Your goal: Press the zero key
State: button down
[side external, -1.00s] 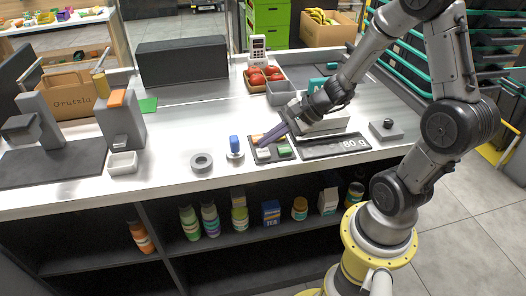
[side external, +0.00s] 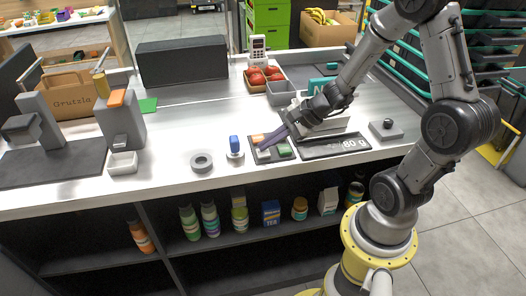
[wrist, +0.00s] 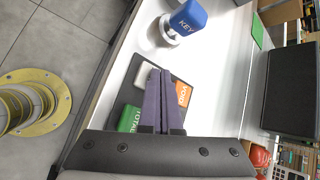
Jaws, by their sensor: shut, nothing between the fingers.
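A dark key pad (side external: 262,160) lies on the counter and carries a white key (side external: 264,154), an orange key (side external: 257,139) and a green key (side external: 284,152). In the wrist view the green key (wrist: 128,119) reads TOTAL; lettering on the orange key (wrist: 183,94) looks like VOID. The white key (wrist: 143,75) is partly behind one finger, and I read no lettering on it. My gripper (side external: 265,148) is shut and empty, its purple fingers slanting down to the pad. The fingertips (wrist: 160,72) are beside or over the white key; I cannot tell whether they touch it.
A blue-handled stamp marked KEY (wrist: 188,20) stands beside the pad. A grey ring (side external: 202,162) lies farther left. The counter behind the pad is clear.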

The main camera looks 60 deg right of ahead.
aim_at(268, 151)
jog(key=shift+f, duration=0.15)
dwell(0.3)
jog(key=shift+r, duration=0.8)
jog(key=shift+r, duration=0.1)
jog(key=shift+r, duration=2.4)
